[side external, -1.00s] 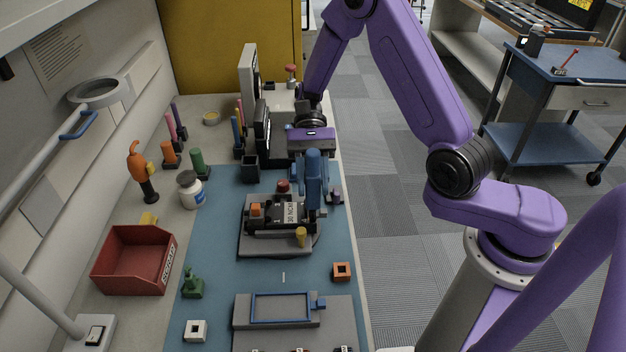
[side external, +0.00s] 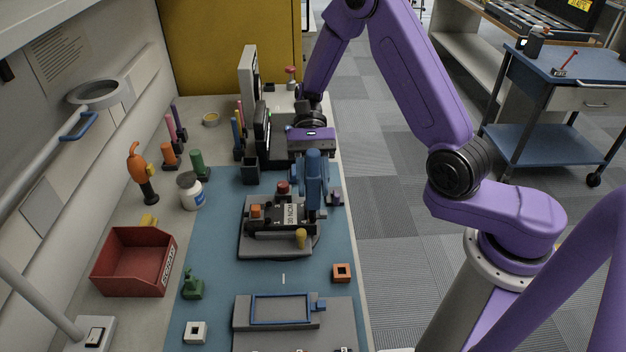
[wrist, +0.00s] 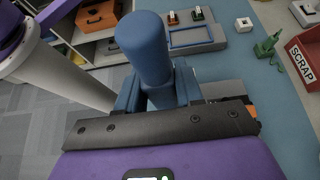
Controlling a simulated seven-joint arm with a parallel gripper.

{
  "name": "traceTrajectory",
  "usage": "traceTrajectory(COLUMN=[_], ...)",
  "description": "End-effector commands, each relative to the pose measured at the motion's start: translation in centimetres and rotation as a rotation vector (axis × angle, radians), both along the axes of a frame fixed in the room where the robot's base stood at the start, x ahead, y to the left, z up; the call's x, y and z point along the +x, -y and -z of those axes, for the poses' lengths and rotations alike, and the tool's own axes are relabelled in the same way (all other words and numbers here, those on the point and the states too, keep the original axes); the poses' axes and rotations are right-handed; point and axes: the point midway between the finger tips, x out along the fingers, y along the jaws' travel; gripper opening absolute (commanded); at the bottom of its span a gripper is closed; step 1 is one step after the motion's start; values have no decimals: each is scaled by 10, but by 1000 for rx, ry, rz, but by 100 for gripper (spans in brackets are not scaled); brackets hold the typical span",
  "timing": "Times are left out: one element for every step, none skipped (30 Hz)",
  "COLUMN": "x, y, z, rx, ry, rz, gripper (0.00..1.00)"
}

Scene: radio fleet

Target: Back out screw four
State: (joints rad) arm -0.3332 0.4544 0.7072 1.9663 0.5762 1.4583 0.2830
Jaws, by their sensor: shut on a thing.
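My gripper (side external: 312,158) is shut on a blue driver with a thick rounded handle (side external: 314,185). The driver stands upright over the right side of a grey fixture (side external: 262,246). A dark unit (side external: 268,222) with a white "30 NCM" label (side external: 291,214) sits on this fixture. In the wrist view the blue handle (wrist: 143,48) rises between my fingers (wrist: 160,92). The driver's tip and any screws are hidden or too small to make out, so I cannot tell which screw it is at.
An orange block, a red knob (side external: 283,187) and a yellow knob (side external: 301,238) stand close around the driver. A red scrap bin (side external: 120,262) is at left. A grey plate with a blue frame (side external: 285,308) lies in front. The blue mat between is mostly clear.

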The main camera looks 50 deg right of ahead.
Motion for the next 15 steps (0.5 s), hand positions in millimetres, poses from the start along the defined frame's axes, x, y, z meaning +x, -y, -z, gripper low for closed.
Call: traceTrajectory(x=[0, 0, 0, 0, 0, 1, 1, 1, 1, 1, 1, 0, 0, 0, 1], y=[1, 1, 1, 1, 1, 1, 1, 1, 0, 0, 0, 0, 0, 0, 0], z=[1, 1, 0, -2, -3, -5, -7, -8, -11, -13, -14, -16, -18, -19, -21], rx=[-5, -5, -5, -5, -5, -5, -4, -3, -3, -2, -2, -1, -2, -2, -2], ry=[2, 2, 4, 4, 4, 4, 4, 4, 4, 4, 4, 3, 2, 2, 2], rz=[0, 0, 0, 0, 0, 0, 0, 1, 1, 0, 0, 0, 1, 1, 1], gripper=[0, 0, 0, 0, 0, 0, 0, 0, 0, 0, 0, 0, 0, 0, 0])
